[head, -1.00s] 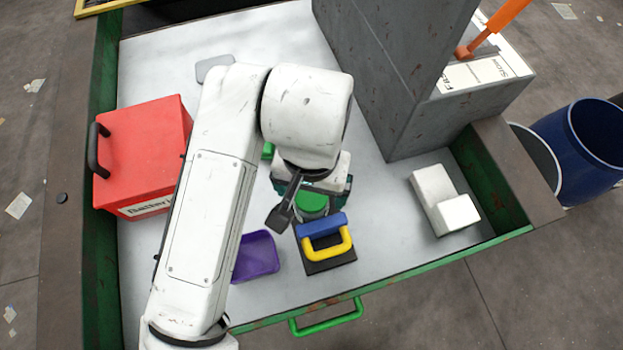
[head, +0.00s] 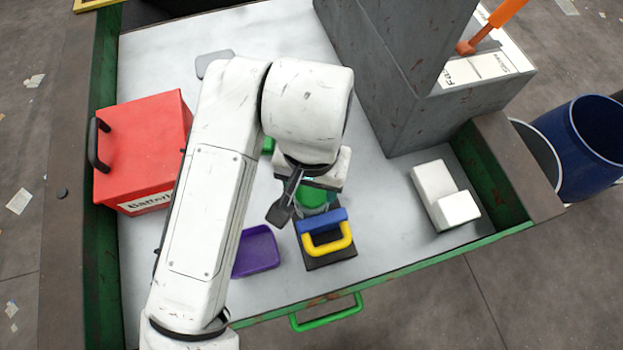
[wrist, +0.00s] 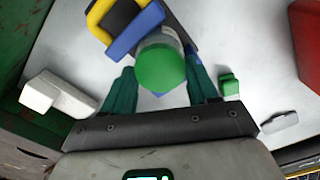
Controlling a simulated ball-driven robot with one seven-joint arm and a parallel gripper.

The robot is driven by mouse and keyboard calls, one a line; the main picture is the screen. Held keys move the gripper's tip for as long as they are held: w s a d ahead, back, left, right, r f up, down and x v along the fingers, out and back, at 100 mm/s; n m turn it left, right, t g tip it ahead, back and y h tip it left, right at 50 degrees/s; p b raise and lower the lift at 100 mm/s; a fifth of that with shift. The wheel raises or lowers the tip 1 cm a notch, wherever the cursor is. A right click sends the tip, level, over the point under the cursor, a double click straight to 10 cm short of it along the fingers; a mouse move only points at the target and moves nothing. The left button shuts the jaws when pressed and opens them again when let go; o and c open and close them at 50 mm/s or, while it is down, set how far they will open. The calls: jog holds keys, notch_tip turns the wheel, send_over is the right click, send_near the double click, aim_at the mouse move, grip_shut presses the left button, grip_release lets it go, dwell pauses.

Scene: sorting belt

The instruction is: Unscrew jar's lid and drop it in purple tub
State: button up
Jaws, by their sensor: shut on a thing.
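The jar (head: 317,210) is a clear jar with a round green lid (head: 312,196), standing upright on the pale table. In the wrist view the lid (wrist: 160,70) covers the jar's top, with a little of the glass (wrist: 162,36) showing beyond it. My gripper (wrist: 161,72) has its teal fingers on either side of the lid and is shut on it. In the head view my wrist hides most of the fingers. The purple tub (head: 257,251) is empty and sits left of the jar, partly hidden by my arm.
A dark block with a blue bar and yellow handle (head: 327,239) stands close in front of the jar. A small green block (wrist: 229,86) lies behind it. A red box (head: 142,150) is left, white blocks (head: 444,196) right, and a grey pillar (head: 400,70) behind.

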jog(key=shift+f, duration=0.15)
jog(key=shift+s+n+p, duration=0.1)
jog(key=shift+n+p, duration=1.3)
jog(key=shift+n, duration=0.8)
jog(key=shift+n, duration=0.5)
jog(key=shift+f+p, duration=0.1)
jog(key=shift+p, duration=0.2)
jog(key=shift+n+p, duration=0.75)
jog(key=shift+n, duration=0.45)
jog(key=shift+n+p, duration=2.05)
jog(key=shift+n, duration=0.25)
jog(key=shift+r+n+p, duration=0.2)
jog(key=shift+n+p, duration=0.7)
jog(key=shift+n, duration=0.4)
jog(key=shift+n, duration=0.5)
